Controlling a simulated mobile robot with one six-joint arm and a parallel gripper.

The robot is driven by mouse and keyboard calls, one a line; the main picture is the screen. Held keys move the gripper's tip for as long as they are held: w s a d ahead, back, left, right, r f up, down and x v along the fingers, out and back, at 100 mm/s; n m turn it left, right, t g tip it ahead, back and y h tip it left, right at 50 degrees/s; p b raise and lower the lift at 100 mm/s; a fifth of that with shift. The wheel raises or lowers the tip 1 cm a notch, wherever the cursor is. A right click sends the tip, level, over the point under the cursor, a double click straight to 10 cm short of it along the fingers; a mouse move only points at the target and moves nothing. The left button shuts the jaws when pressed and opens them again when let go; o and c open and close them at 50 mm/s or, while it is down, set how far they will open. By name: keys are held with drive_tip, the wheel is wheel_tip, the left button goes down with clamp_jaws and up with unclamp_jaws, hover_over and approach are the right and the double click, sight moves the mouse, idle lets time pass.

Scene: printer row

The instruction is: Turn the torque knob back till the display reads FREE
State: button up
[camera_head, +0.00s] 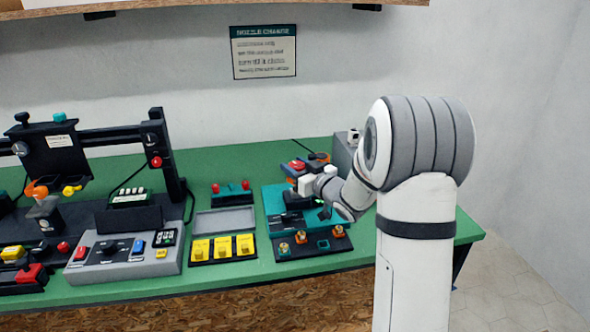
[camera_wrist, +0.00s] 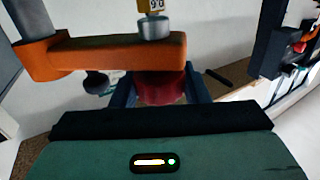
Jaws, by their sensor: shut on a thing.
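In the wrist view a red rounded part (camera_wrist: 160,88), which looks like the torque knob, sits between the two dark blue fingers of my gripper (camera_wrist: 160,98). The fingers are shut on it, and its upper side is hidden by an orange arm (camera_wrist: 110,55). In the head view my gripper (camera_head: 306,186) is over the teal station (camera_head: 275,200) at the bench's right; its fingertips are hard to make out. A small dark panel (camera_wrist: 154,162) with a light bar and a green dot shows at the bottom of the wrist view. I cannot read FREE anywhere.
A tray of orange-topped parts (camera_head: 290,252) lies in front of the teal station. Yellow blocks (camera_head: 222,247) and a grey control box (camera_head: 120,262) stand left. A printer frame (camera_head: 165,150) stands further left. The green bench (camera_head: 345,258) is bare at front right.

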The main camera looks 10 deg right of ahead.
drive_tip(key=n+g+y+p, duration=0.1)
drive_tip(key=n+g+y, duration=0.1)
drive_tip(key=y, duration=0.1)
drive_tip(key=shift+d+r+n, duration=0.1)
drive_tip(key=shift+n, duration=0.2)
drive_tip(key=shift+n+g+y+p, duration=1.05)
drive_tip(key=shift+n+g+y, duration=0.75)
drive_tip(key=shift+g+y, duration=0.3)
drive_tip(key=shift+g, duration=0.4)
drive_tip(key=o, duration=0.7)
drive_tip(key=v, duration=0.7)
drive_tip(key=shift+s+d, duration=0.25)
